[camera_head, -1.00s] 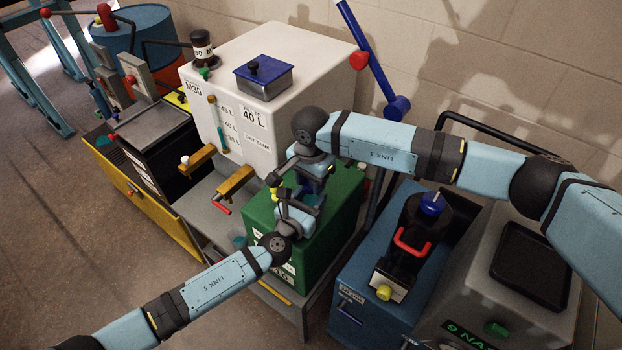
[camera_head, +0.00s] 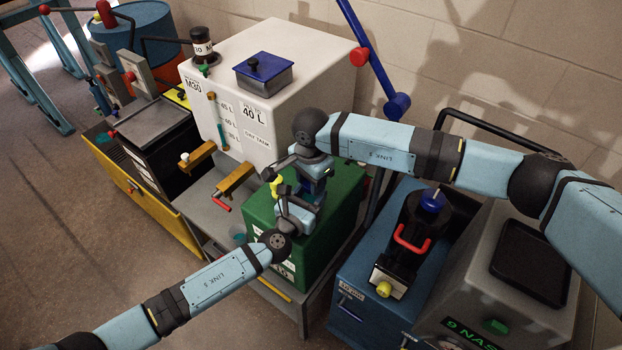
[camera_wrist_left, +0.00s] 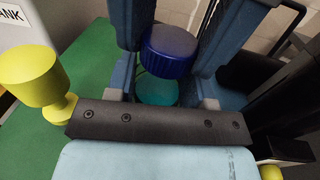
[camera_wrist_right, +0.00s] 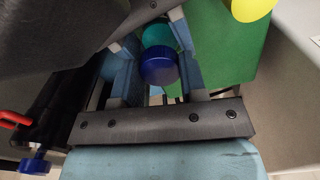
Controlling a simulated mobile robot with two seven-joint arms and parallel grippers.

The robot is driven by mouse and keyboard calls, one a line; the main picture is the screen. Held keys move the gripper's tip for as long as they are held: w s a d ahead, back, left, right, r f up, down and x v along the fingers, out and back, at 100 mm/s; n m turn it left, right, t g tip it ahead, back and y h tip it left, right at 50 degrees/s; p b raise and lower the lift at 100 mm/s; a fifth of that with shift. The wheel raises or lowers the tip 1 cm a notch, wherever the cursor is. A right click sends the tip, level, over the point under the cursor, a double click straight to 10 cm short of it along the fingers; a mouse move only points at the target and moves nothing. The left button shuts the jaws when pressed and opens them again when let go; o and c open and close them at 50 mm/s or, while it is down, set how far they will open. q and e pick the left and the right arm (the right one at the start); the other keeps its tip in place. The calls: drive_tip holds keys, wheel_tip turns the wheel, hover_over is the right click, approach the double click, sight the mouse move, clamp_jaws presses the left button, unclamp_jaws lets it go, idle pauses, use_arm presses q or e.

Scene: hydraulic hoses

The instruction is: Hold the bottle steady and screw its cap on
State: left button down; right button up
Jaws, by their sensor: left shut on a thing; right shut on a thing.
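A bottle with a teal body (camera_wrist_left: 157,90) stands between my two hands above the green box (camera_head: 338,220). Its dark blue ribbed cap (camera_wrist_left: 172,50) is in line with the bottle; whether it is fully seated is hidden. The cap (camera_wrist_right: 158,65) and the teal bottle (camera_wrist_right: 158,33) also show in the right wrist view. My left gripper (camera_head: 298,202) is shut on the bottle, with its fingers on either side. My right gripper (camera_head: 312,178) comes from above and is shut on the cap. In the head view the hands mostly hide both parts.
A yellow knob (camera_head: 276,187) stands close to the hands on the green box. The white tank (camera_head: 290,88) with brass taps is behind to the left. A blue unit with a red-handled device (camera_head: 410,240) is to the right, beside a grey cabinet (camera_head: 520,260).

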drive_tip(key=m, duration=2.2)
drive_tip(key=shift+m, duration=0.3)
drive_tip(key=m, duration=0.4)
drive_tip(key=shift+m, duration=0.3)
drive_tip(key=m, duration=0.4)
drive_tip(key=shift+f, duration=0.1)
drive_tip(key=m, duration=0.4)
drive_tip(key=shift+m, duration=0.4)
drive_tip(key=m, duration=0.4)
